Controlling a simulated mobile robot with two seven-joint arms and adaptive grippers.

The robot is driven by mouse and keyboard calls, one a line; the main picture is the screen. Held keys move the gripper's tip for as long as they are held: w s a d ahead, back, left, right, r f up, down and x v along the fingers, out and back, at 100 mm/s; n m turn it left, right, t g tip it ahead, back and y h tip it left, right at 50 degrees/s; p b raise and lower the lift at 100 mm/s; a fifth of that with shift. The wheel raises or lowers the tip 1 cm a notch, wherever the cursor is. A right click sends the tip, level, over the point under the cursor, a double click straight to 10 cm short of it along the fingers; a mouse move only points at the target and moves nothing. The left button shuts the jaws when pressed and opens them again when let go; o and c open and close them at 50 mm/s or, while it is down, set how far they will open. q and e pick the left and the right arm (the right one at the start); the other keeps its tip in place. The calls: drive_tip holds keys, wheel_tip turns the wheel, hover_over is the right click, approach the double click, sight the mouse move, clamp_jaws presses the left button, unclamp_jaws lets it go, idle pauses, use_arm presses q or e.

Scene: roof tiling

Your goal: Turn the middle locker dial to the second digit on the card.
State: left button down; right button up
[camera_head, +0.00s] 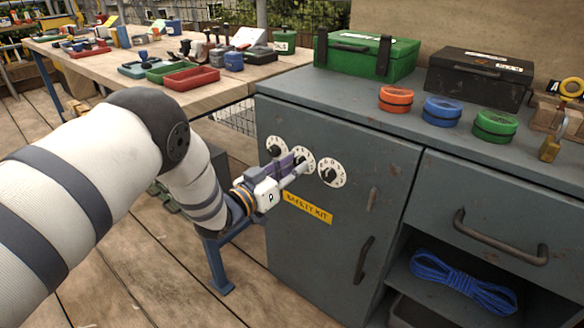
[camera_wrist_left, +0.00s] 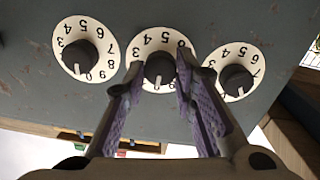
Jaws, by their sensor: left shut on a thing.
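Three white dials with dark knobs sit in a row on the grey locker door: a left dial (camera_head: 275,147), the middle dial (camera_head: 306,155) and a right dial (camera_head: 332,173). My left gripper (camera_head: 298,168) is at the middle dial, with its fingers closed around that dial's knob. In the left wrist view, the middle knob (camera_wrist_left: 158,71) stands between the purple-padded fingertips (camera_wrist_left: 158,80), and its pale pointer mark points down in the picture. Fingers hide part of the middle dial's digits. I cannot make out a number card. My right gripper is not in view.
A yellow "Safety Kit" label (camera_head: 307,207) and a door handle (camera_head: 364,260) lie below the dials. On the locker top stand a green box (camera_head: 366,55), a black box (camera_head: 480,78) and three coloured round tins. A workbench with trays (camera_head: 192,79) is behind, left.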

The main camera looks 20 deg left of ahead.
use_arm(q)
drive_tip(key=shift+m, duration=0.3)
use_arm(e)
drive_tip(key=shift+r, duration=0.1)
use_arm(q)
drive_tip(key=m+p, duration=0.1)
drive_tip(key=m, duration=0.1)
drive_tip(key=shift+r+m, duration=0.1)
drive_tip(key=shift+m, duration=0.3)
drive_tip(key=m+p, duration=0.1)
drive_tip(key=m, duration=0.2)
drive_tip(key=shift+m, duration=0.3)
drive_tip(key=m, duration=0.3)
drive_tip(key=shift+p, duration=0.3)
drive_tip(key=shift+m, duration=1.9)
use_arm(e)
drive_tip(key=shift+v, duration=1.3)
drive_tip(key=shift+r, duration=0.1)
use_arm(q)
drive_tip(key=c, duration=1.3)
unclamp_jaws()
